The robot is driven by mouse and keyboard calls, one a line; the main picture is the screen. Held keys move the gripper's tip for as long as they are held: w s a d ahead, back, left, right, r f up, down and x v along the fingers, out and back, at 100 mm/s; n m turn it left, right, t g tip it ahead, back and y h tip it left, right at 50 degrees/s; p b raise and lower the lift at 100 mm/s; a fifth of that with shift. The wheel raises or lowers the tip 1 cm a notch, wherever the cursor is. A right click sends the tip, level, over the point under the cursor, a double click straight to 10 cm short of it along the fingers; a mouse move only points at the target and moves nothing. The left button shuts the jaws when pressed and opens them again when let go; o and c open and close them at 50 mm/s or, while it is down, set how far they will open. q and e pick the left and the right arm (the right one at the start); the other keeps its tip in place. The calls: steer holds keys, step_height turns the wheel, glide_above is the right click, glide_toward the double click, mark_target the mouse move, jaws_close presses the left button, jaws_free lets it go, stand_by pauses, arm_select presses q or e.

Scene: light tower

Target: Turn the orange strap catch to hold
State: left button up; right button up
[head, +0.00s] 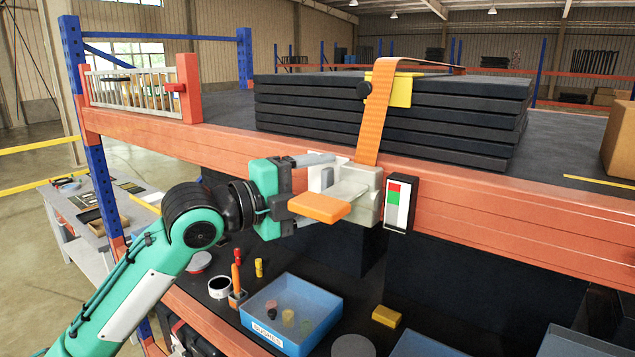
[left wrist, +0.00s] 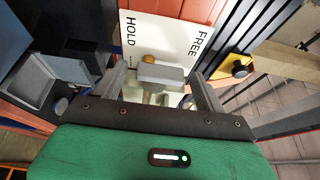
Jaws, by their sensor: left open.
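The orange strap catch (head: 320,207) sticks out from a pale grey buckle block on the red shelf beam, below the orange strap (head: 375,120). In the left wrist view a plate (left wrist: 180,35) reads HOLD at left and FREE at right. A grey block (left wrist: 163,74) with a small orange-brown knob stands in front of it. My left gripper (head: 318,184) is open at the catch; in the left wrist view its fingers (left wrist: 160,78) are on either side of the grey block, apparently apart from it. The catch's exact setting is unclear. My right gripper is not in view.
A panel (head: 400,203) with red and green patches is beside the catch. Dark stacked slabs (head: 390,110) lie under the strap on the upper shelf. A blue bin (head: 255,318), a yellow block (head: 386,317) and small items sit on the lower shelf. A white rack (head: 135,92) stands at the upper left.

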arm_select(q)
steer(key=shift+c, duration=0.4)
steer(key=c, duration=0.9)
steer(key=n+b, duration=0.1)
steer(key=n+h+b, duration=0.1)
steer(key=n+b, duration=0.1)
steer(key=shift+w+a+f+t+b, duration=0.1)
steer(key=shift+a+f+t+b, duration=0.1)
steer(key=shift+f+t+b, duration=0.15)
steer(key=shift+w+a+f+n+t+y+b, duration=0.1)
steer(key=shift+f+n+t+y+b, duration=0.3)
steer(key=shift+n+t, duration=1.85)
steer(key=shift+a+f+n+t+y+b, duration=0.1)
steer(key=shift+n+t+y+b, duration=0.5)
steer(key=shift+n, duration=3.55)
steer(key=shift+w+f+n+t+y+b, duration=0.1)
steer(key=shift+f+n+t+y+b, duration=0.6)
steer(key=shift+n, duration=2.5)
steer(key=shift+r+t, duration=0.4)
steer(key=shift+r, duration=0.05)
